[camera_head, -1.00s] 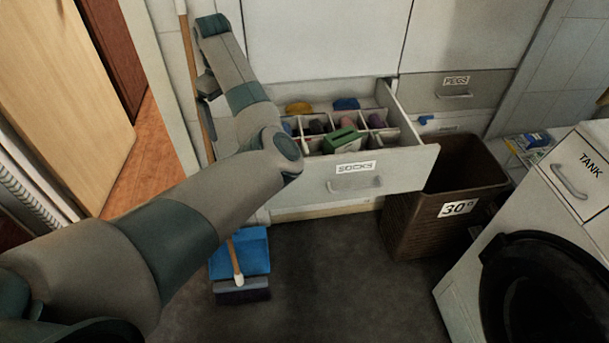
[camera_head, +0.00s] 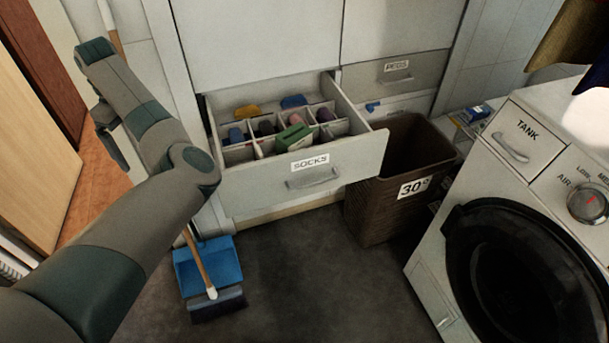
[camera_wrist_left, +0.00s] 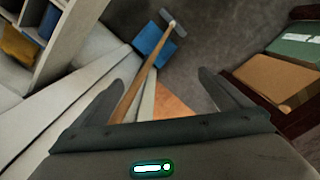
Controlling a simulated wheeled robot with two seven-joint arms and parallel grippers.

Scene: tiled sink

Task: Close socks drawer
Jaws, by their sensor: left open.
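The socks drawer (camera_head: 352,166) stands pulled open, with a "SOCKS" label and a bar handle (camera_head: 313,178) on its white front. Part of the drawer (camera_wrist_left: 62,48) shows at the upper left of the left wrist view. My left gripper (camera_wrist_left: 160,92) is open, its two fingers apart, with a broom handle visible beyond them. In the head view its dark part (camera_head: 110,140) is left of the drawer, partly hidden by my arm, and apart from the handle. My right gripper is not in view.
A broom (camera_head: 200,264) and blue dustpan (camera_head: 210,262) stand on the floor left of the drawer. A brown basket marked 30° (camera_head: 375,212) stands close to the drawer's right end. A washer-like machine (camera_head: 428,262) is at the right.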

